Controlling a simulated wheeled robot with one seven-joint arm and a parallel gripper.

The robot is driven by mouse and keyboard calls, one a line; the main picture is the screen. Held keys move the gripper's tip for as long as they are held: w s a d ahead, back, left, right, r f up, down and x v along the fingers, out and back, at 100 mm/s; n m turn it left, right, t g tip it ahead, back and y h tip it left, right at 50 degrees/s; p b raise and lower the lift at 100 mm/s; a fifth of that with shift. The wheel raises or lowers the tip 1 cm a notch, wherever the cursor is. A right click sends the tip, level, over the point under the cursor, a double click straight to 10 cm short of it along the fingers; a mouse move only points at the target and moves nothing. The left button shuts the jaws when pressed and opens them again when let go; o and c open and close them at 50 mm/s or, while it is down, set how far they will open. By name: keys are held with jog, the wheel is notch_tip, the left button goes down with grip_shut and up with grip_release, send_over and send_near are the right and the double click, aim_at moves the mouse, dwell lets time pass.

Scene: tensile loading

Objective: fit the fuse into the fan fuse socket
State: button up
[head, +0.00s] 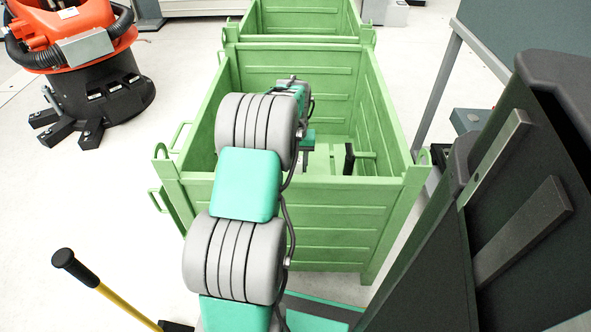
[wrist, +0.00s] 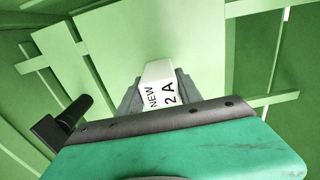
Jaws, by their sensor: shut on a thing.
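The fuse (wrist: 158,84) is a white block marked "NEW 2 A" in the wrist view. My gripper (wrist: 157,92) is shut on it, with a grey finger on either side. The fuse points away from the wrist, toward the green crate's inside. In the head view my arm reaches into the front green crate, and its end hides the fuse and the fingers. I do not see the fan fuse socket in either view.
The front green crate (head: 290,195) has high walls around my arm's end. A black part (head: 348,158) stands inside it. A second crate (head: 305,18) is behind. An orange robot (head: 85,60) stands left, a yellow-handled tool (head: 105,287) front left.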

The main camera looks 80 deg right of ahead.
grip_shut()
jog(key=shift+r, duration=0.1)
